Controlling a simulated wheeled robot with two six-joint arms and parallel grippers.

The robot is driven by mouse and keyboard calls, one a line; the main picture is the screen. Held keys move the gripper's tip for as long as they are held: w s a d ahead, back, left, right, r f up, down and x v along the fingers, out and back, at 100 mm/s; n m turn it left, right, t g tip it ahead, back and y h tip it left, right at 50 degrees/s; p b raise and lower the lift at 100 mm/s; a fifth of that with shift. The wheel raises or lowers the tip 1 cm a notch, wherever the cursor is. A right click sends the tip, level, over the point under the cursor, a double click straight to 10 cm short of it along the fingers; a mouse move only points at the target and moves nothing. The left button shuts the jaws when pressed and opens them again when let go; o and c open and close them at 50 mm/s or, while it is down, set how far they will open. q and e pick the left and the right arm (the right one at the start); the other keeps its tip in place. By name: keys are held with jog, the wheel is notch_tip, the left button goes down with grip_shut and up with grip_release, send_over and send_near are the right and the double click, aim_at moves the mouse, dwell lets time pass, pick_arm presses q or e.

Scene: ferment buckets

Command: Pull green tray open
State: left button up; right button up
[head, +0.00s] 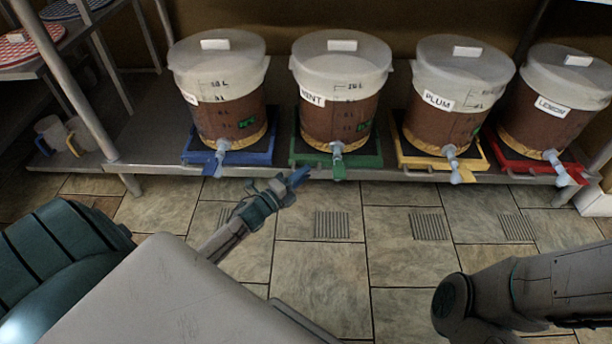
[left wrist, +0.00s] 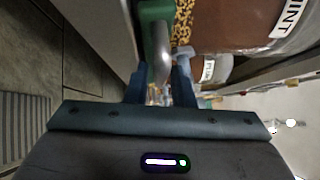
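The green tray (head: 366,161) sits on the low metal shelf under the bucket labelled MINT (head: 340,115). A green tab sticks out at its front, below the bucket's tap (head: 337,149). My left gripper (head: 299,177) is at the left front of the green tray. In the left wrist view, its two dark fingers stand apart, with the tray's grey handle (left wrist: 161,62) between their tips and the green tray (left wrist: 155,22) just beyond. I cannot tell whether a finger touches the handle. My right gripper is out of view; only part of the right arm shows.
A blue tray (head: 258,156) stands left of the green one; a yellow tray (head: 413,160) and a red tray (head: 572,166) stand right, each under a bucket. Mugs (head: 80,136) stand at the shelf's left end. The tiled floor (head: 330,265) in front is clear.

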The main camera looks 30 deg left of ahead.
pick_arm(q)
jog(key=shift+x, duration=0.8)
grip_shut()
